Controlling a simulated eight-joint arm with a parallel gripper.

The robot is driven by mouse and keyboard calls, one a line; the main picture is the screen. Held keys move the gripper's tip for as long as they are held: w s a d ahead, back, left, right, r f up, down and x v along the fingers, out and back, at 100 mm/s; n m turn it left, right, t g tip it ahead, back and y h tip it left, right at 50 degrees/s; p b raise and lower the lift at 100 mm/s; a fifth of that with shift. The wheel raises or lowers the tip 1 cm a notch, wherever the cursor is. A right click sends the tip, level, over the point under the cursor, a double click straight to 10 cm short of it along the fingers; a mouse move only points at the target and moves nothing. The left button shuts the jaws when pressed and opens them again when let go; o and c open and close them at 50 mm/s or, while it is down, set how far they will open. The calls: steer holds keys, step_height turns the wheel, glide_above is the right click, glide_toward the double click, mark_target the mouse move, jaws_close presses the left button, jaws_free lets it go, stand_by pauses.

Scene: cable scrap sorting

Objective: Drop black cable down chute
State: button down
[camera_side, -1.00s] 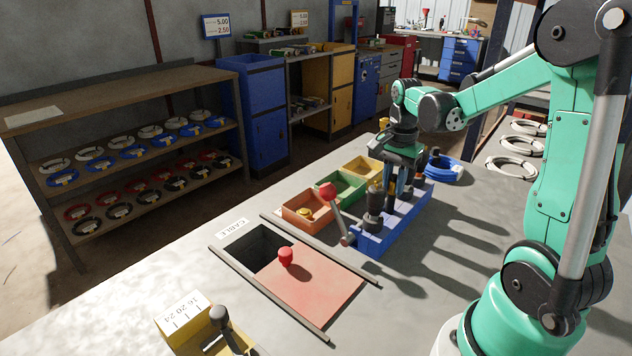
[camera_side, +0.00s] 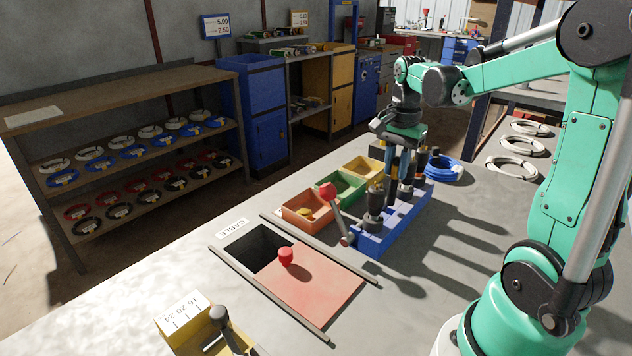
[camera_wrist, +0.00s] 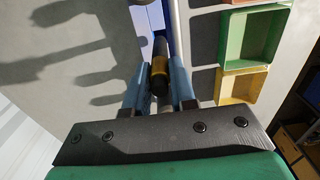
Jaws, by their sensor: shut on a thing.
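My gripper (camera_side: 402,174) is above the blue tool rack (camera_side: 375,241), well right of the chute. In the wrist view its blue fingers (camera_wrist: 159,85) are shut on a dark tool handle (camera_wrist: 160,67) with a yellow band. The handle's lower end is hidden. Black cable coils (camera_side: 118,211) lie on the lower shelf at left; I see no loose black cable on the bench.
Orange (camera_side: 296,222), green (camera_side: 334,192) and yellow (camera_side: 357,171) trays stand beside the rack. A red-knobbed lever (camera_side: 334,207) rises at its near end. A blue coil (camera_side: 443,168) lies behind it. A yellow tool marked "16 20 24" (camera_side: 190,322) is at the front.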

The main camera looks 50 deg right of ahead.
step_height(320, 180, up, 11)
steer(key=w+a+f+n, duration=0.1)
steer(key=w+a+n, duration=0.5)
steer(key=w+a, duration=1.1)
step_height(320, 180, down, 15)
steer(key=s+a, duration=0.1)
steer(key=s, duration=0.1)
steer(key=shift+s+a+r, duration=0.15)
steer(key=shift+s, duration=0.1)
stand_by(0.4)
steer(key=shift+f, duration=0.55)
